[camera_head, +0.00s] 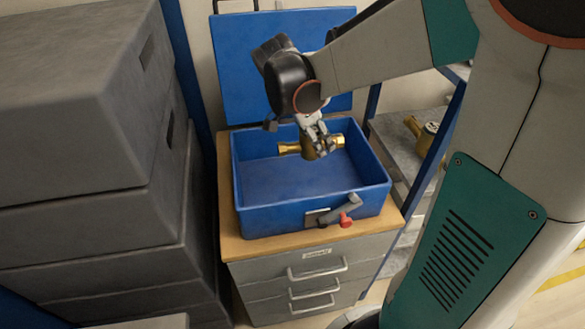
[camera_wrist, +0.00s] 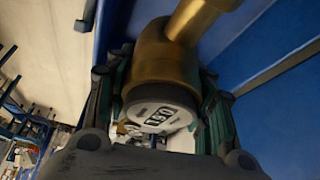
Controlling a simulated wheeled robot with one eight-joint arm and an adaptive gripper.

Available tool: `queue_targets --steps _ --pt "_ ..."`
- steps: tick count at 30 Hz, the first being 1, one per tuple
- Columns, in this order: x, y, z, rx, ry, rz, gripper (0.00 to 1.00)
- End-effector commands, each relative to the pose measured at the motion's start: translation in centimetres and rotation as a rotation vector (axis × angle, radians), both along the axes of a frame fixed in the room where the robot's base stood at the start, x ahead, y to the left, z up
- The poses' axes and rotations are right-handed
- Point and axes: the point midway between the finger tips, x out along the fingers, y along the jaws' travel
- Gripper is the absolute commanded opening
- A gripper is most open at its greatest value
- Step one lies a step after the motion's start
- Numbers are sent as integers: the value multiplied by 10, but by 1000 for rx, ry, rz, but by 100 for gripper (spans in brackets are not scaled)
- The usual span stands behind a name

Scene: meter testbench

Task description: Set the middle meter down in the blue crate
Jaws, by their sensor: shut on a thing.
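A brass water meter (camera_head: 312,149) with a pipe stub on each side is in my gripper (camera_head: 316,130). In the head view my gripper holds it from above, over the inside of the blue crate (camera_head: 260,218). The crate stands open and its visible floor is bare. I cannot tell from the head view how far the meter is above the floor. In the wrist view the meter's brass body (camera_wrist: 162,62) and its round dial with digits (camera_wrist: 160,112) sit between the two fingers of my gripper (camera_wrist: 160,100), which are shut on it.
The crate's blue lid (camera_head: 232,70) stands upright behind it. A grey drawer cabinet with a wooden top (camera_head: 228,238) bears the crate. Grey boxes (camera_head: 70,110) are stacked at left. Another brass meter (camera_head: 429,130) is on the shelf at right. A red-tipped latch (camera_head: 345,219) is on the crate's front.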

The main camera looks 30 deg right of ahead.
Motion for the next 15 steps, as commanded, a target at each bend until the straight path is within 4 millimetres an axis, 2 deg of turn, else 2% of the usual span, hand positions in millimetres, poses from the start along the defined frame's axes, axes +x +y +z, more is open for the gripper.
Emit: queue_targets --steps 5,15 --pt "0 -1 -31 0 0 -13 0" --pt "0 -1 -108 0 0 -11 0"
